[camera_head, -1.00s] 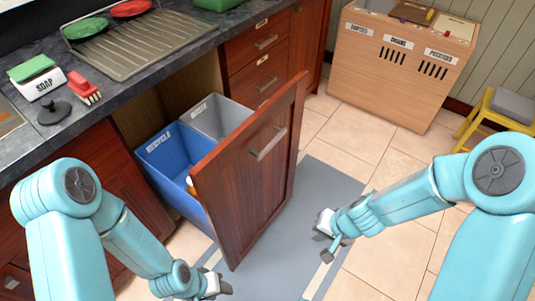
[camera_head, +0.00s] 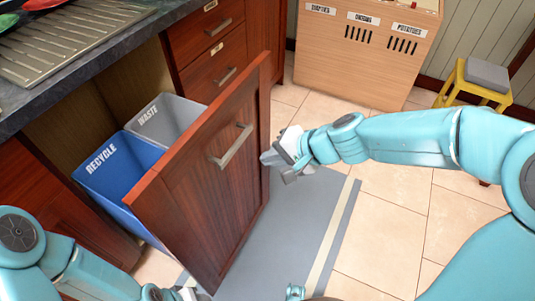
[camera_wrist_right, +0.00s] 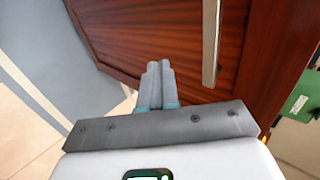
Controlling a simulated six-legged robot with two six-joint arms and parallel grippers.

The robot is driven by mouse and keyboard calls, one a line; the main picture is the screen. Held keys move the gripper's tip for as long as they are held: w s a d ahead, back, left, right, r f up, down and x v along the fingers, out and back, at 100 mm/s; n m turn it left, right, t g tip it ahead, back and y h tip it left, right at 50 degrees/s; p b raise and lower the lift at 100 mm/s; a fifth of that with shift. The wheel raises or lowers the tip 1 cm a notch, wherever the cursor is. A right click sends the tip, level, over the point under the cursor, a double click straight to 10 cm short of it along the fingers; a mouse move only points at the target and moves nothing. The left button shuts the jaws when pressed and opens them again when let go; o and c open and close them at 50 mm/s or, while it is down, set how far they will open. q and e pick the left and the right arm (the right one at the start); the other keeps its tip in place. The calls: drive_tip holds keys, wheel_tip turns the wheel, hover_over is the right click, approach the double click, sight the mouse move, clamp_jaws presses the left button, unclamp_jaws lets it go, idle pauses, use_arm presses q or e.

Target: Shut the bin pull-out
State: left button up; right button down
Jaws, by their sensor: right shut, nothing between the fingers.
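The bin pull-out (camera_head: 205,185) stands open, its dark red wooden front out from the cabinet. It has a metal bar handle (camera_head: 231,147). Behind the front are a blue recycle bin (camera_head: 112,168) and a grey waste bin (camera_head: 165,118). My right gripper (camera_head: 270,160) is shut and empty, close to the front's outer face, right of the handle. In the right wrist view its closed fingers (camera_wrist_right: 158,82) point at the wooden front, left of the handle (camera_wrist_right: 211,40); I cannot tell if they touch. My left gripper (camera_head: 188,293) is at the bottom edge, mostly cut off.
A grey mat (camera_head: 300,215) lies on the tiled floor before the cabinet. A wooden storage unit (camera_head: 365,55) and a yellow stool (camera_head: 478,82) stand at the back right. Closed drawers (camera_head: 217,50) are beside the pull-out. The worktop (camera_head: 75,70) is above left.

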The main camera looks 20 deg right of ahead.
sight(239, 156)
use_arm(q)
drive_tip(key=shift+s+f+b, duration=0.3)
drive_tip(key=shift+f+b, duration=0.05)
drive_tip(key=shift+f, duration=0.25)
use_arm(e)
drive_tip(key=w+a+f, duration=0.4)
drive_tip(key=w+a, duration=0.2)
drive_tip(key=shift+f, duration=0.2)
drive_tip(key=shift+a, duration=0.15)
